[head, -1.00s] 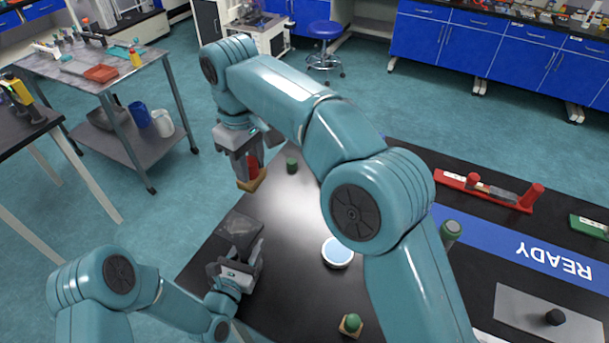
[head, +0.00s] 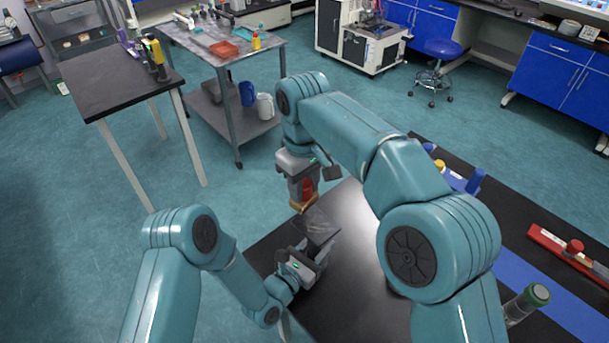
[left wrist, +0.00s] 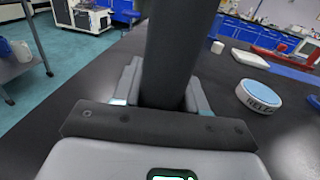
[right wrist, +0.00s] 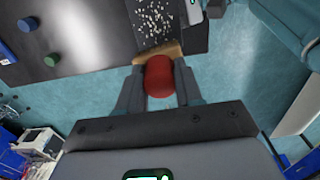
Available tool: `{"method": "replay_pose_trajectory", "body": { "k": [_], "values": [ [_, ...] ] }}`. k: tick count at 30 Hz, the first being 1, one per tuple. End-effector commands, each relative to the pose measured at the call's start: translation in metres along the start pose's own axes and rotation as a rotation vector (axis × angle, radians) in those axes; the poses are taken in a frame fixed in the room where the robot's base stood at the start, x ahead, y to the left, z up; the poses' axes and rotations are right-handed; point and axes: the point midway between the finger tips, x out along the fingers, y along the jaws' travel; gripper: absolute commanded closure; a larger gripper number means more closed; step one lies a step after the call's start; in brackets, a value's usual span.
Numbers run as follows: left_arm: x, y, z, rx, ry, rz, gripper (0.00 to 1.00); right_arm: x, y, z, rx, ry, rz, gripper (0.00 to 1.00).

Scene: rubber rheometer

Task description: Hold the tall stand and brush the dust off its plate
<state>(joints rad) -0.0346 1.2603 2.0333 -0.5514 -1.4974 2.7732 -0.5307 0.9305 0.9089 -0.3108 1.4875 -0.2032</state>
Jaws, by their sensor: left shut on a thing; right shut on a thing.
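The tall stand's flat dark plate (head: 320,226) shows in the head view near the black table's left edge. White specks of dust (right wrist: 155,20) lie on the plate in the right wrist view. My left gripper (head: 303,265) is shut on the stand's dark post (left wrist: 176,45), which stands between its fingers in the left wrist view. My right gripper (head: 305,182) is shut on the red handle (right wrist: 158,78) of a brush. The brush's tan head (right wrist: 160,52) is at the plate's edge, overlapping it in view; I cannot tell whether it touches.
A round white-and-blue pad (left wrist: 262,95) lies on the black table. A green-capped cylinder (head: 527,302) and a red rack (head: 570,250) are at the right. A metal trolley (head: 215,60) stands beyond the table. Open floor lies left of the table.

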Motion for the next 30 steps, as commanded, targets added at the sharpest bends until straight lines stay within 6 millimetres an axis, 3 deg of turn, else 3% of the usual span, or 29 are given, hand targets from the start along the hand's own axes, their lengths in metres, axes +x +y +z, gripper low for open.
{"method": "replay_pose_trajectory", "body": {
  "k": [11, 30],
  "values": [
    [0.0, 0.0, 0.0, 0.0, -0.001, 0.0, 1.0, 0.04, -0.001, 0.001, 0.0, -0.003, -0.001, 0.89],
    [0.0, 0.001, 0.001, 0.001, -0.003, 0.001, 1.0, 0.041, 0.0, 0.059, 0.001, -0.002, 0.0, 0.89]
  ]
}}
